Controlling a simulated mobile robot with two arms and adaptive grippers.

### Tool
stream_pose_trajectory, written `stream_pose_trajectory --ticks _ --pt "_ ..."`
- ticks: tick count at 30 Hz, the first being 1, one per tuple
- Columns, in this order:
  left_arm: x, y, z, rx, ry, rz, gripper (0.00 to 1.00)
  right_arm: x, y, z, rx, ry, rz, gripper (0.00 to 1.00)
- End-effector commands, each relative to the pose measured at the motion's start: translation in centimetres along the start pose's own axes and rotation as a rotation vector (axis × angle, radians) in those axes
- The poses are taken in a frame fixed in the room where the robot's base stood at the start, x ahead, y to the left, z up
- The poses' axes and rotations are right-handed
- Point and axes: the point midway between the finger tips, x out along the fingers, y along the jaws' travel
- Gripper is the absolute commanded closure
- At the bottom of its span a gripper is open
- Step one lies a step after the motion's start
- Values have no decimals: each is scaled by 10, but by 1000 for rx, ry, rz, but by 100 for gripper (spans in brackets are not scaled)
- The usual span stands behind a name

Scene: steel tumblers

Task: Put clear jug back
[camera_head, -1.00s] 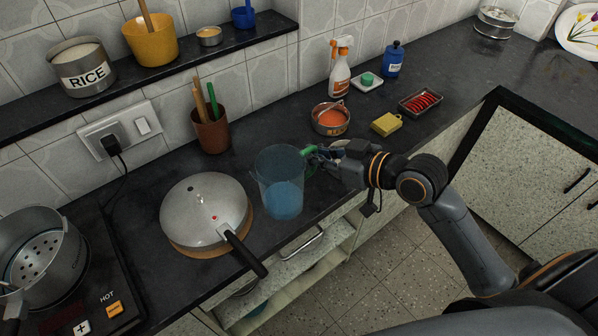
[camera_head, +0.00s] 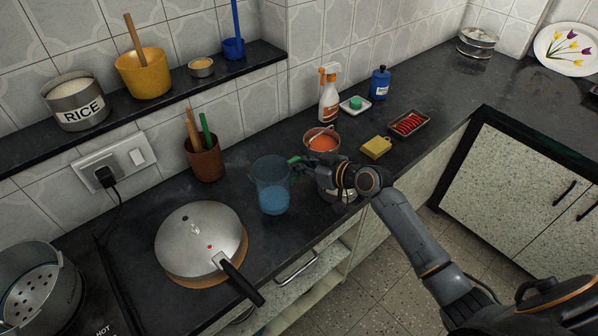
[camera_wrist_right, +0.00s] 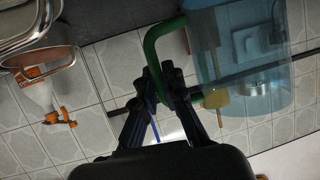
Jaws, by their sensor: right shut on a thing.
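The clear jug (camera_head: 271,187) is bluish and see-through, with blue at its bottom and a green handle. In the head view it is upright over the dark counter between the pressure cooker and the orange-filled bowl. I cannot tell whether its base touches the counter. My right gripper (camera_head: 304,166) is at its right side, shut on the green handle. In the right wrist view the fingers of my right gripper (camera_wrist_right: 165,88) close around the green handle (camera_wrist_right: 160,45), with the jug (camera_wrist_right: 240,70) at upper right. My left gripper is not in view.
The pressure cooker (camera_head: 200,240) stands left of the jug, its black handle pointing toward the front edge. The orange-filled bowl (camera_head: 322,142), yellow sponge (camera_head: 376,148) and spray bottle (camera_head: 328,95) stand to the right. A brown utensil cup (camera_head: 205,160) is behind. A steel container shows partly under my wrist.

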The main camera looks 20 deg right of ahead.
Motion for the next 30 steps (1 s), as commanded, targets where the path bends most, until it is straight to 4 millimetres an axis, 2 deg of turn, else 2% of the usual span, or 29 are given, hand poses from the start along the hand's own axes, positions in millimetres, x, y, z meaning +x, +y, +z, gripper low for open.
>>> stream_pose_trajectory --ticks 4,9,12,23,24,27,30 --pt "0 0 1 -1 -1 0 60 8 5 4 1 2 1 100" --pt "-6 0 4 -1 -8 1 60 16 5 26 5 0 2 100" --pt "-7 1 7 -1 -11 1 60 18 5 32 2 1 2 100" --pt "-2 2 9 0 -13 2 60 20 5 36 0 1 2 100" --pt "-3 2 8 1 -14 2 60 20 5 36 -1 0 1 85" --pt "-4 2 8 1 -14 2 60 20 5 36 0 -1 1 68" --pt "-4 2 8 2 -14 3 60 19 5 36 0 -1 1 68"
